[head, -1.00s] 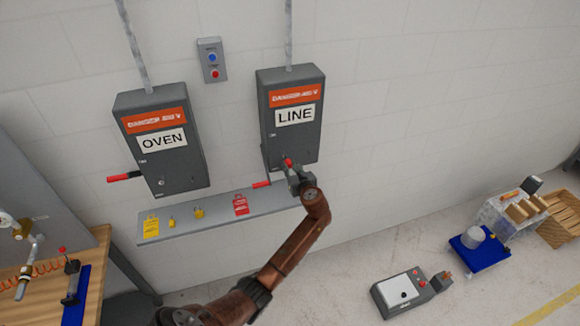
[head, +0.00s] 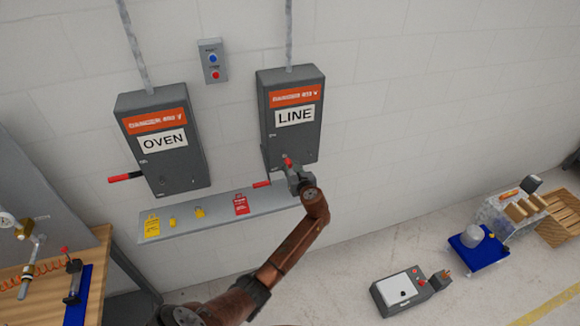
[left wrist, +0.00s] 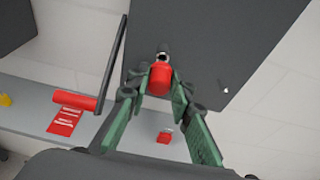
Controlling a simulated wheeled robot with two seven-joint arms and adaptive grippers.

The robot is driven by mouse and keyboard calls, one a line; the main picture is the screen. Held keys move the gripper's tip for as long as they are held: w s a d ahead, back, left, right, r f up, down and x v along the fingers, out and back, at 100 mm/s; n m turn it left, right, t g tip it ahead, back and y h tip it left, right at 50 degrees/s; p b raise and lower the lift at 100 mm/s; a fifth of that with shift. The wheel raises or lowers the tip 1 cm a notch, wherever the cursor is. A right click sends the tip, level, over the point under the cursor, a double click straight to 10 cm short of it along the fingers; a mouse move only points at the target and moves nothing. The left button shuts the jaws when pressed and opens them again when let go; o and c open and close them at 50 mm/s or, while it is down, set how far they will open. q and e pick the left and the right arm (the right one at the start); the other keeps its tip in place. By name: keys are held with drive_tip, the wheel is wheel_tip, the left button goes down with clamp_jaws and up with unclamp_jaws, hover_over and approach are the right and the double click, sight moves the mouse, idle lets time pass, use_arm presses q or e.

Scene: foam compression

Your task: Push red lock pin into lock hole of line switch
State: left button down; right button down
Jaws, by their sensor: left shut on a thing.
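The grey LINE switch box (head: 292,135) hangs on the wall in the head view, and its dark front fills much of the left wrist view (left wrist: 205,50). My left gripper (head: 292,167) is at the lower front of this box. In the left wrist view its green-padded fingers (left wrist: 160,90) are shut on the red lock pin (left wrist: 160,79). The pin's metal end points at the box front, at a small light fitting (left wrist: 162,52). I cannot tell how deep the tip sits. The switch's red-handled lever (left wrist: 75,100) is to the left of the fingers. My right gripper is not in view.
A grey shelf (head: 222,212) below the boxes holds a red tag (head: 241,204), a yellow tag (head: 152,226) and yellow padlocks (head: 199,212). The OVEN box (head: 163,140) hangs to the left with its red handle out. The wall right of the LINE box is clear.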

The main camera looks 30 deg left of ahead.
sight(290, 164)
use_arm(q)
drive_tip(key=shift+w+a, duration=0.55)
drive_tip(key=shift+a, duration=0.1)
drive_tip(key=shift+w+a, duration=0.45)
idle(0.4)
drive_tip(key=c, duration=1.6)
unclamp_jaws()
drive_tip(key=shift+s+d+p, duration=0.95)
drive_tip(key=shift+d+p, duration=0.1)
drive_tip(key=shift+p, duration=0.15)
drive_tip(key=shift+s+d+p, duration=0.8)
drive_tip(key=shift+s+d, duration=0.2)
drive_tip(key=shift+d, duration=0.15)
drive_tip(key=shift+s+d, duration=0.1)
drive_tip(key=shift+d, duration=0.05)
